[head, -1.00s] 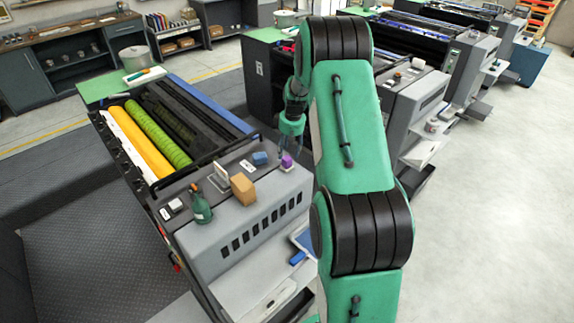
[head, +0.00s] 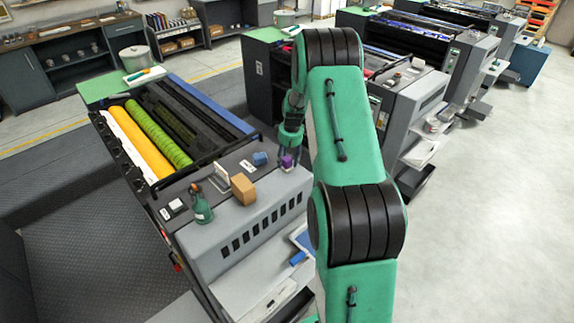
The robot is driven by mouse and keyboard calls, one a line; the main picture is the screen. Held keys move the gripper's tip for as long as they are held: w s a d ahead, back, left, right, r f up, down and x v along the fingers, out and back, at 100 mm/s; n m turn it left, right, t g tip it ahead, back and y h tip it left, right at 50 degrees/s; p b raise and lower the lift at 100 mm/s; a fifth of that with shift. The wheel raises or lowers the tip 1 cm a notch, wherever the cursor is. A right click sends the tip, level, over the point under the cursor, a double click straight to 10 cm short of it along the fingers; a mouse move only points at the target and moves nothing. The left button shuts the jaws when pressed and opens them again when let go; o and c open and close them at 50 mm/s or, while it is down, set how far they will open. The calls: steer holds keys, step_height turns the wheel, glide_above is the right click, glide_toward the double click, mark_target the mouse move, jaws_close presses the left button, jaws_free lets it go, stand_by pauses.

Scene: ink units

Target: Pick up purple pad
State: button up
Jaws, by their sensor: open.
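The purple pad (head: 287,162) is a small block on the grey top of the nearest press (head: 262,208), near its right end. My gripper (head: 287,157) points down right over the pad, with its thin fingers around or just in front of it. It is open. The view is too small to tell whether the fingers touch the pad.
A blue block (head: 260,159) sits just left of the pad. Coloured rollers (head: 148,141) lie behind.

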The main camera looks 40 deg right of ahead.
mark_target(286, 158)
steer(key=shift+c, duration=0.6)
steer(key=c, duration=0.9)
steer(key=shift+c, duration=0.2)
steer(key=shift+w+r, duration=0.1)
steer(key=shift+r, duration=0.8)
steer(key=shift+s+r, duration=0.2)
steer(key=shift+r, duration=0.65)
steer(key=s+a+r+b, duration=0.1)
steer(key=s+a, duration=0.8)
steer(key=s, duration=0.4)
steer(key=shift+r+b, duration=0.2)
steer(key=shift+b, duration=0.2)
